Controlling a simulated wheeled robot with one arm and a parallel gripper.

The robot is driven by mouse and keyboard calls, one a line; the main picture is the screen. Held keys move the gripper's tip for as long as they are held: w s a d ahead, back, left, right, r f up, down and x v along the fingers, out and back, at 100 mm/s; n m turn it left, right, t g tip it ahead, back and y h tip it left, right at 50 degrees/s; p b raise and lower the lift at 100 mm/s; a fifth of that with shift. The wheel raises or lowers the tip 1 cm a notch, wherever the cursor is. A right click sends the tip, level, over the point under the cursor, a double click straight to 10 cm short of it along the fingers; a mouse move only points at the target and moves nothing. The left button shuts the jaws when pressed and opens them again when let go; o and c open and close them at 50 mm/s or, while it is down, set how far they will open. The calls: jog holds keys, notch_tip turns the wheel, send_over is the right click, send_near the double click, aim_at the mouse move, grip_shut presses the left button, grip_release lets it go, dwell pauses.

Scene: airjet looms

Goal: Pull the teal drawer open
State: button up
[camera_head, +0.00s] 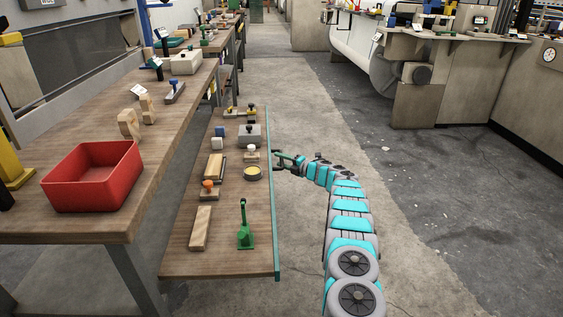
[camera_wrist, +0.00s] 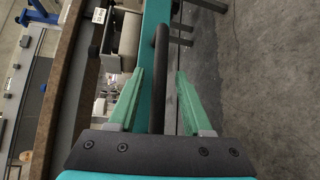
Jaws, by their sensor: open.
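The teal drawer front (camera_head: 273,215) shows in the head view as a long thin strip along the right edge of a low wooden surface. In the wrist view the teal front (camera_wrist: 151,30) runs down the middle. A dark bar handle (camera_wrist: 158,75) stands along it. My gripper (camera_head: 278,160) is at the far half of the teal front, on its right side. In the wrist view my gripper (camera_wrist: 160,85) is open, with its green fingers apart on either side of the handle. I cannot tell whether either finger touches it.
Several small items lie on the low wooden surface (camera_head: 222,262), including a green toggle clamp (camera_head: 245,228) and a yellow-topped round tin (camera_head: 252,173). A higher bench at left holds a red bin (camera_head: 93,177). The concrete floor (camera_head: 300,110) right of the drawer is clear.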

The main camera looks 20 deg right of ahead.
jog(key=shift+s, duration=0.1)
jog(key=v, duration=0.7)
jog(key=shift+s+d+b, duration=0.2)
jog(key=shift+s+b, duration=0.05)
jog(key=shift+b, duration=0.15)
jog(key=shift+r, duration=0.1)
